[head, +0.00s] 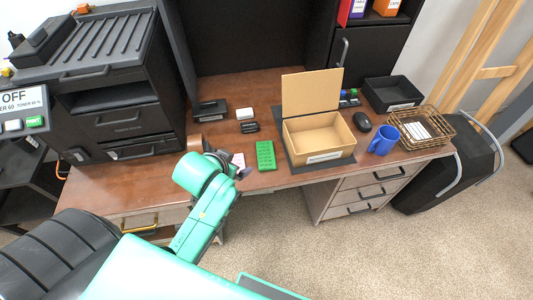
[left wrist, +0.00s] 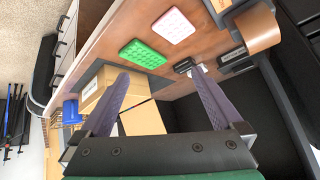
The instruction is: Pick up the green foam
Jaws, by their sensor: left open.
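The green foam (head: 265,156) is a flat studded rectangle lying on the brown desk (head: 213,165) near its front edge, left of the cardboard box. It also shows in the left wrist view (left wrist: 143,54), beyond the fingertips. My left gripper (head: 243,172) is mostly hidden behind my teal wrist, just left of the foam. In the left wrist view my left gripper (left wrist: 158,76) has its two purple fingers wide apart with nothing held between them. My right gripper is not in view.
A pink foam (left wrist: 173,25) lies beside the green one. An open cardboard box (head: 318,138) stands to the right on a dark mat. A blue mug (head: 383,140), a mouse (head: 362,122) and a wire basket (head: 423,128) are farther right. A black printer (head: 118,100) stands left.

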